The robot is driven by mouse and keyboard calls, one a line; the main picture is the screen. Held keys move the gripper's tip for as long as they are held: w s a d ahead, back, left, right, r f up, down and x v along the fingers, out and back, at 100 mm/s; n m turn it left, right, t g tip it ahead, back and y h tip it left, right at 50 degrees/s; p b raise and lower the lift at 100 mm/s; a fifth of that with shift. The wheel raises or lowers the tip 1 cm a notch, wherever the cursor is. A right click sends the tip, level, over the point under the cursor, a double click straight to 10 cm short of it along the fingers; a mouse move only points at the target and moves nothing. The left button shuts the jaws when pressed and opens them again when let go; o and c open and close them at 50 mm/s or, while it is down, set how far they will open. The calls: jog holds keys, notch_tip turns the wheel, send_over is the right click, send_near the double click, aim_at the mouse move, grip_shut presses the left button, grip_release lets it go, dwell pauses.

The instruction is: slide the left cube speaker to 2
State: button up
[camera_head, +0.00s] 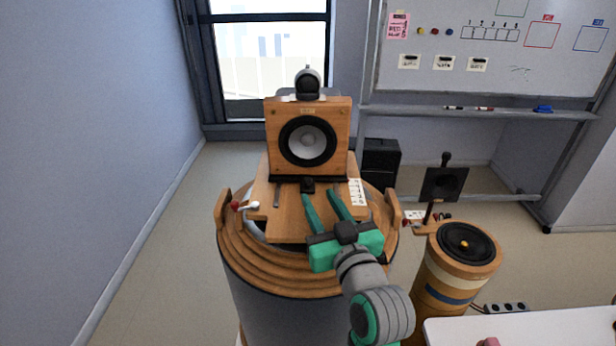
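The left cube speaker (325,158) is a wooden box with a dark round cone and pale centre. It stands upright at the back of a wooden board, with a dark strip along its base. A small dark block (307,186) sits at its front foot. A white marked strip (357,192) lies on the board's right side; its marks are too small to read. My gripper (319,194) is green, open and empty, over the board in front of the speaker. Its left fingertip is close to the dark block; whether they touch, I cannot tell.
The board rests on a round, stepped wooden drum (290,277) with upright side pieces. A red-tipped lever (247,206) is at its left. A cylindrical speaker (455,262) and a black panel (443,184) on a stand are to the right. A white table (530,328) is at lower right.

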aim_at(309, 183)
jog(key=x, duration=0.9)
jog(key=shift+s+f, duration=0.1)
grip_shut()
